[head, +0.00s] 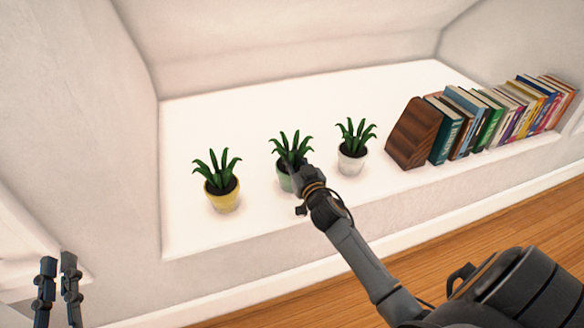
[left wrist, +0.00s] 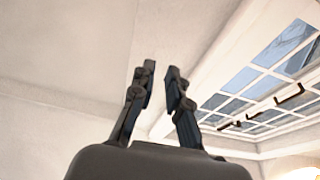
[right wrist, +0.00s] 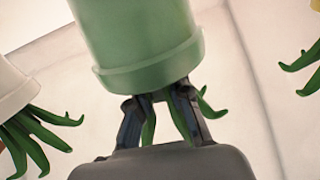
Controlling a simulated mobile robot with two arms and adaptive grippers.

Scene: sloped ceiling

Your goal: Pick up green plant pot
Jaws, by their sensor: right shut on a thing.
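The green plant pot (head: 284,182) stands in the middle of a row of three potted plants on the white ledge. Its spiky green leaves rise above it, and my right gripper (head: 303,190) hides part of its front right side. In the right wrist view the green pot (right wrist: 140,40) looks upside down and large. There the right gripper's fingers (right wrist: 158,97) are shut at its rim, with leaves showing between and behind them. I cannot tell whether the pot is lifted. My left gripper (head: 58,265) is open and empty at the lower left, with a gap between its fingers (left wrist: 160,75).
A yellow pot (head: 222,202) stands left of the green one and a white pot (head: 351,163) right of it, close to my right arm. A wooden bookend (head: 413,135) and a row of books (head: 490,115) fill the ledge's right. The ledge (head: 215,115) behind the pots is clear.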

